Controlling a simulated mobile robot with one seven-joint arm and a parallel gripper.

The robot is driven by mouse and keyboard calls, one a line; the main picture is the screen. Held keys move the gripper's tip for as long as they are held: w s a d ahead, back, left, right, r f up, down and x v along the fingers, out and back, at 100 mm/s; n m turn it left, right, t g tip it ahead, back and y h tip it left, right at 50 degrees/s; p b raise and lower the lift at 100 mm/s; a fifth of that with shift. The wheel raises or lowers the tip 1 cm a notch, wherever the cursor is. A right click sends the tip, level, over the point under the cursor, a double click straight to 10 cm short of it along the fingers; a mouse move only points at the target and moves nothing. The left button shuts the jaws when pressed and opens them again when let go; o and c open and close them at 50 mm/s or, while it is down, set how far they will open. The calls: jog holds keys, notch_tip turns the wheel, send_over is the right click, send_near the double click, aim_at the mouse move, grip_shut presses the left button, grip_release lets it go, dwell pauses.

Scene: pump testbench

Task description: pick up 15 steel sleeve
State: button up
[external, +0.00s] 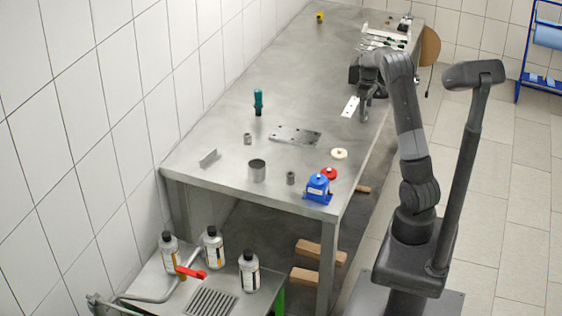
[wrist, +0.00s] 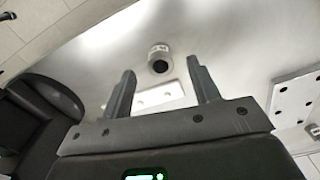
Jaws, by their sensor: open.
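Three grey steel sleeve-like pieces stand on the steel table in the external view: a wide open cylinder (external: 257,171), a small one (external: 290,178) near the front edge and another small one (external: 247,139) farther back. I cannot tell which is the 15 steel sleeve. My gripper (external: 364,112) is over the table's right side, well away from these pieces. In the wrist view my gripper (wrist: 161,92) is open and empty. A small steel sleeve with a dark bore (wrist: 159,58) shows beyond its fingers; I cannot tell which piece it is.
A white plate (external: 350,107) lies beside my gripper; a plate with holes (external: 300,135) lies mid-table. A green-handled tool (external: 258,102), an angle bracket (external: 209,157), a blue part (external: 317,188), a red part (external: 329,174) and a cream disc (external: 339,153) stand around.

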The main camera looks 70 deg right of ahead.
jog(key=f, duration=0.4)
jog(key=shift+w+f, duration=0.2)
jog(key=shift+f, duration=0.15)
jog(key=c, duration=1.2)
